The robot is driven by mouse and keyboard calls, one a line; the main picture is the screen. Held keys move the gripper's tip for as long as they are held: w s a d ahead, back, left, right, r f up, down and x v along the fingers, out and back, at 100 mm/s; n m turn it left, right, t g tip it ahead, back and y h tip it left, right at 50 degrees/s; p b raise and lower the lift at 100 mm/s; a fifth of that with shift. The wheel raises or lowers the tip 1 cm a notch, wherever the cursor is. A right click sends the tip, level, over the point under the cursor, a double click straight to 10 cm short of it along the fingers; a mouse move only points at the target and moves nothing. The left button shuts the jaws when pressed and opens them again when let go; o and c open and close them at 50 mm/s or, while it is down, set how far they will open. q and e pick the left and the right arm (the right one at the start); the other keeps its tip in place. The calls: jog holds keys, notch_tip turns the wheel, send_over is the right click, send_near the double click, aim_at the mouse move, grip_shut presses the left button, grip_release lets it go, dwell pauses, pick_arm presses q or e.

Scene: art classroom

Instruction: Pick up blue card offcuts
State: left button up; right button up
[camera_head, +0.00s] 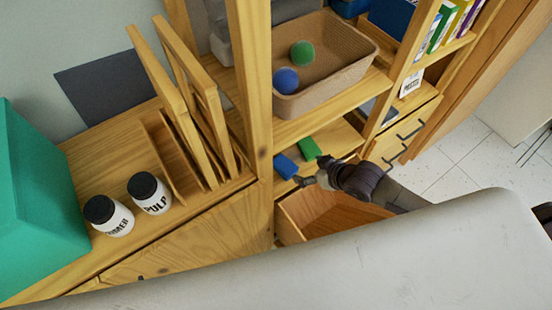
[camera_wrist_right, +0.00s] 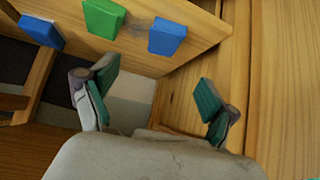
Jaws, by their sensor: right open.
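A blue card piece (camera_head: 286,166) lies on the wooden shelf board just left of my right gripper (camera_head: 312,172) in the head view. In the right wrist view two blue pieces show, one at the left (camera_wrist_right: 42,31) and one right of centre (camera_wrist_right: 167,37). I cannot tell which of them the head view shows. My right gripper (camera_wrist_right: 158,82) is open and empty, with its green-padded fingers apart and the pieces beyond the fingertips. My left gripper is not in view.
A green piece (camera_head: 309,149) lies beside the blue one. An open wooden drawer (camera_head: 292,222) is below the gripper. A basket (camera_head: 345,58) with balls is on the shelf above. A wooden upright (camera_head: 255,100) stands left of the gripper. Two jars (camera_head: 150,196) stand on the left cabinet.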

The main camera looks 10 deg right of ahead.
send_near(284, 166)
jog(key=x, duration=0.3)
jog(key=shift+w+d+f+b, duration=0.15)
jog(key=shift+w+d+b, duration=0.05)
jog(key=shift+w+b, duration=0.15)
jog(key=shift+a+x, duration=0.15)
jog(key=shift+x, duration=1.25)
jog(key=shift+a+x, duration=0.15)
jog(key=shift+x, duration=1.2)
jog(key=shift+s, duration=0.25)
jog(key=c, duration=1)
